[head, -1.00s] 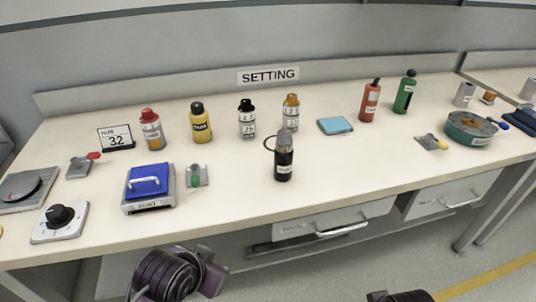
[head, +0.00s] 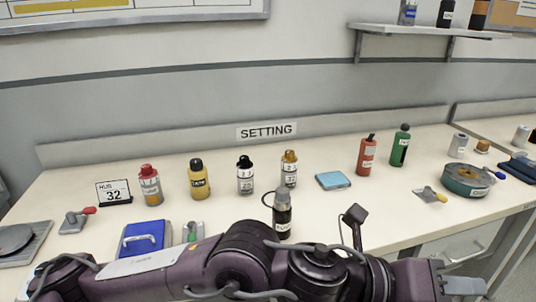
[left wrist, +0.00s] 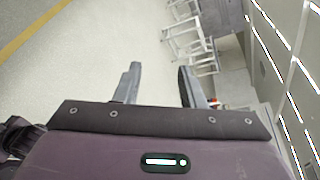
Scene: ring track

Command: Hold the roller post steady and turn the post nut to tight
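My left arm reaches across the front of the bench in the head view, and its gripper (head: 462,287) is at the lower right, in front of the bench edge. In the left wrist view the left gripper (left wrist: 158,70) has its two fingers apart with nothing between them, facing the floor and distant furniture. I cannot pick out a roller post or post nut for certain. A dark bottle-like piece (head: 282,218) with a grey top and a side ring stands upright at the middle front, just beyond my arm. My right gripper is not in view.
A blue-topped block (head: 143,237) is partly covered by my arm. Several bottles stand in a row behind, with a red bottle (head: 366,155) and a green bottle (head: 400,146) to the right. A green round container (head: 467,183) is further right. The bench between is partly free.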

